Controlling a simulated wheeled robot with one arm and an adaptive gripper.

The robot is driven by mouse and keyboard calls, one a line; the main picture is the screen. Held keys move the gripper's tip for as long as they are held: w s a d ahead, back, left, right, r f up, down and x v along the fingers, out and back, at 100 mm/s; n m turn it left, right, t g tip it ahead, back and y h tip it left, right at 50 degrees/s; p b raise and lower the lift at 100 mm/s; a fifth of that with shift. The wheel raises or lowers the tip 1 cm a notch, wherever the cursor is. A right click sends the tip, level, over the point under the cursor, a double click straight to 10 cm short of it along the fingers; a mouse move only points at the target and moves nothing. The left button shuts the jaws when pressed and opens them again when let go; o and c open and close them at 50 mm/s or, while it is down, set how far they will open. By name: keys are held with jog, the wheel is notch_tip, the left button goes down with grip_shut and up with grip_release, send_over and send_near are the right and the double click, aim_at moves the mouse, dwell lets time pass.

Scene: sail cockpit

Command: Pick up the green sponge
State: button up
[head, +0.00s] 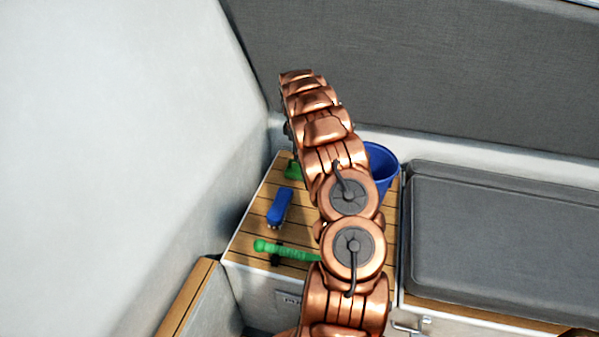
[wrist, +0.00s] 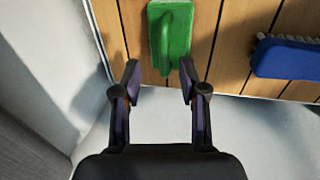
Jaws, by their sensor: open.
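The green sponge (wrist: 172,32) is a green block with a raised, grip-like part on top. It lies on the slatted wooden top near its edge, at the top centre of the wrist view. In the head view only a small green part of it (head: 293,171) shows beside my arm. My gripper (wrist: 159,80) is open and empty, its fingers pointing toward the sponge. The sponge's near end lies between and just beyond the fingertips in the picture; I cannot tell the height gap. In the head view my arm hides the fingers.
A blue brush (head: 279,207) lies near the sponge; it also shows in the wrist view (wrist: 288,57). A green-handled tool (head: 285,251) lies at the front edge. A blue bucket (head: 382,164) stands behind my arm. A grey cushion (head: 500,235) is at right, a pale wall at left.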

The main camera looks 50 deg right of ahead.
aim_at(299, 168)
jog(key=shift+w+d+f, duration=0.1)
jog(key=shift+w+f, duration=0.1)
jog(key=shift+f, duration=1.3)
jog(key=shift+w+d+f, duration=0.1)
jog(key=shift+w+f, duration=0.05)
jog(key=shift+f, duration=1.35)
grip_shut()
